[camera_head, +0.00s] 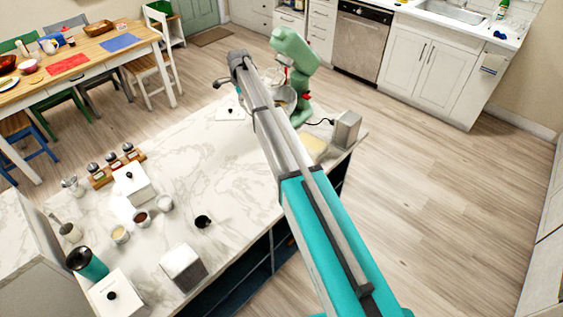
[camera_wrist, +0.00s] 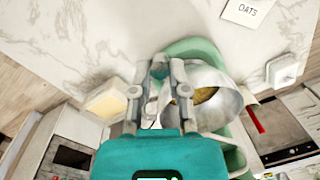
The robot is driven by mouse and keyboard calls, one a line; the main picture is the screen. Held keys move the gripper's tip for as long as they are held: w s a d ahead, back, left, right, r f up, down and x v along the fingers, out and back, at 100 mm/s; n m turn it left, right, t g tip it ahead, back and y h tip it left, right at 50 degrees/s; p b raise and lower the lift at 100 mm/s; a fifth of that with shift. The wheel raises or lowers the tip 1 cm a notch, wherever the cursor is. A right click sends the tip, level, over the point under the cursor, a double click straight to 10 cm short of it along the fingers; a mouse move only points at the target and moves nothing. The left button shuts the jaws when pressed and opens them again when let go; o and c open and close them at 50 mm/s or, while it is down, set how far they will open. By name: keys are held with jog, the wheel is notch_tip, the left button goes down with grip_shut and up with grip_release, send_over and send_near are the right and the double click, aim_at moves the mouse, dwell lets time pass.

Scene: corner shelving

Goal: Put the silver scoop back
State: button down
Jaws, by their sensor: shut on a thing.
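My gripper (camera_wrist: 160,68) is above the marble island (camera_head: 215,160), near the green stand mixer (camera_head: 295,55). In the wrist view its fingertips are close together on a small grey-teal thing. I take this for part of the silver scoop, but its shape is too small and hidden to make out. In the head view my gripper (camera_head: 232,78) is left of the mixer, and its hold is unclear. The mixer's silver bowl (camera_wrist: 215,115), with yellow contents, shows just right of the fingers in the wrist view. The green mixer (camera_wrist: 190,46) shows behind them.
A white OATS surface (camera_wrist: 247,10) is at the wrist view's top. A silver toaster (camera_head: 346,130) and a pale yellow block (camera_head: 314,148) stand right of my arm. Canisters (camera_head: 130,182), small bowls (camera_head: 141,217) and a teal tumbler (camera_head: 88,264) occupy the near left. The island's middle is mostly clear.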

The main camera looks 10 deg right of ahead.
jog(key=s+d+r+n+p, duration=0.1)
jog(key=s+d+n, duration=0.2)
jog(key=s, duration=1.2)
jog(key=s+d+n, duration=0.2)
jog(key=s+d, duration=0.7)
jog(key=s, duration=0.7)
jog(key=shift+s+r+n+g+h+p, duration=0.3)
jog(key=shift+r+n+g+p, duration=0.05)
jog(key=shift+r+n+g, duration=0.05)
jog(key=shift+d, duration=0.1)
jog(key=w+f+b, duration=0.9)
jog(key=w, duration=0.4)
jog(key=shift+a, duration=0.45)
jog(key=shift+w, duration=0.1)
jog(key=shift+f, duration=0.1)
